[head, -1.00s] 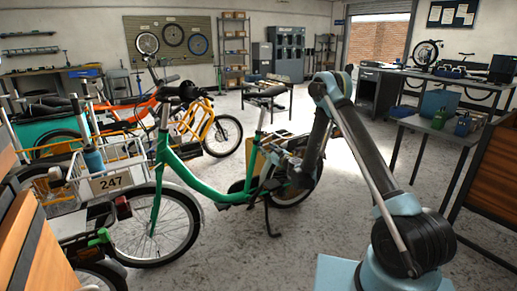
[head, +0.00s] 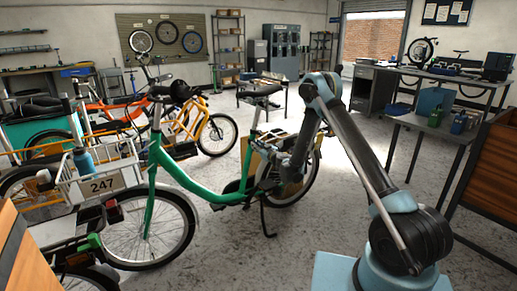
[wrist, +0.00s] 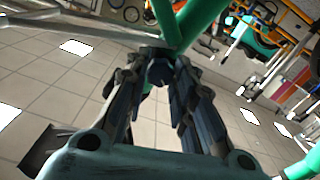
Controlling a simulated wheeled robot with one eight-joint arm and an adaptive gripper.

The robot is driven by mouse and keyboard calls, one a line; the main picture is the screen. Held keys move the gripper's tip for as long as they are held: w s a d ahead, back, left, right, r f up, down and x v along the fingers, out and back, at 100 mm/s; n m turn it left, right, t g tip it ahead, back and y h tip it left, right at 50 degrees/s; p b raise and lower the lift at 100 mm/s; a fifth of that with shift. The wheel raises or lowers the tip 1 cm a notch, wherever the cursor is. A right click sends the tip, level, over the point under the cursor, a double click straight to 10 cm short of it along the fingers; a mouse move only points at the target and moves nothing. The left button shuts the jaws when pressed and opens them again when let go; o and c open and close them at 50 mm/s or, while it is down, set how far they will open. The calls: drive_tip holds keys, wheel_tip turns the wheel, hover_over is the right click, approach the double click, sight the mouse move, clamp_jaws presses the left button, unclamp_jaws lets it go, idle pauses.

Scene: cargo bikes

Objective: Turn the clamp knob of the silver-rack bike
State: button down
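A green step-through bike (head: 193,183) stands in the middle of the head view. A pale silver-white rack (head: 68,193) with a "247" plate (head: 102,185) is at its front end; I cannot tell which bike carries it. My gripper (head: 272,167) is low beside the green bike's rear part, by the seat tube and rear wheel. In the wrist view my gripper (wrist: 162,62) has both fingers pointing at a green tube (wrist: 188,22). A small dark part (wrist: 160,75) shows between the fingertips. I cannot tell whether it is the clamp knob or whether the fingers press on it.
An orange bike (head: 115,112) with a yellow rack stands behind the green one. A side table (head: 425,124) with a blue bin and bottles, and a wooden crate (head: 495,170), stand to the right. Bare concrete floor (head: 230,250) lies in front.

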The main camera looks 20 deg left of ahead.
drive_tip(key=shift+m, duration=2.3)
drive_tip(key=c, duration=1.3)
unclamp_jaws()
drive_tip(key=shift+c, duration=0.2)
drive_tip(key=v, duration=0.7)
drive_tip(key=shift+s, duration=0.2)
drive_tip(key=shift+d+f, duration=0.1)
